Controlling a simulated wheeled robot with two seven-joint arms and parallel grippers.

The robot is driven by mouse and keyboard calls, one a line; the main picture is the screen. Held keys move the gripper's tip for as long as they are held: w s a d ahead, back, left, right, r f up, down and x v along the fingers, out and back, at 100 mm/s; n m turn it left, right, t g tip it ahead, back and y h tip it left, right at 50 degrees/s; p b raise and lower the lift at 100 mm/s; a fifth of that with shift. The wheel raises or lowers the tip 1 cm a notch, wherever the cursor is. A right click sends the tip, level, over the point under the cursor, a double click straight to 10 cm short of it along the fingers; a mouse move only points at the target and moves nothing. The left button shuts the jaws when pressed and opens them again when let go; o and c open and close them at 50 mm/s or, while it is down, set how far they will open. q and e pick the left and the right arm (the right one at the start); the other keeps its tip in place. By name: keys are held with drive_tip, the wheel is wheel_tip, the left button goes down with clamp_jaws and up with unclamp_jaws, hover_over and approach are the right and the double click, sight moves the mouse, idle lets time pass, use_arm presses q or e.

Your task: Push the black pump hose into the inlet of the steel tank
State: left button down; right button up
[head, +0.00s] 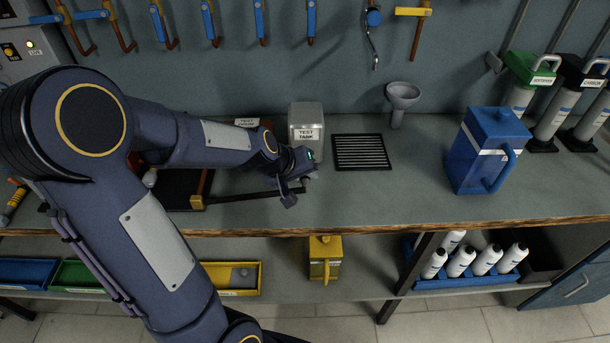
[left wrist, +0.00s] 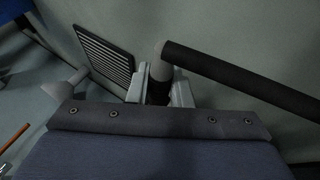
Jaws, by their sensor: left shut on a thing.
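The steel tank (head: 306,112), a grey box labelled TEST TANK, stands on the bench at the middle of the head view. My left gripper (head: 301,184) is in front of it, on the near side, and partly covers its lower part. The gripper is shut on the black pump hose (head: 245,196), near one end; the hose runs left from it along the bench front. In the left wrist view the hose (left wrist: 240,78) stretches right from a grey end piece (left wrist: 160,68) by the fingers (left wrist: 159,92). The tank's inlet cannot be made out. My right gripper is out of view.
A black slatted grille (head: 362,152) lies right of the tank, with a grey funnel (head: 402,97) beyond it. A blue jug (head: 480,160) stands farther right. Tools hang on the wall. The bench's wooden front edge (head: 380,230) is close. Bench between grille and jug is clear.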

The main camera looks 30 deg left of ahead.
use_arm(q)
drive_tip(key=shift+w+a+b, duration=0.25)
drive_tip(key=shift+w+a, duration=0.15)
drive_tip(key=shift+w, duration=0.25)
drive_tip(key=shift+w+a+b, duration=0.25)
drive_tip(key=shift+w+a, duration=0.1)
drive_tip(key=shift+w, duration=0.25)
idle(1.8)
idle(0.9)
drive_tip(key=c, duration=1.2)
unclamp_jaws()
drive_tip(key=shift+c, duration=0.2)
drive_tip(key=p+v, duration=0.2)
drive_tip(key=v, duration=0.3)
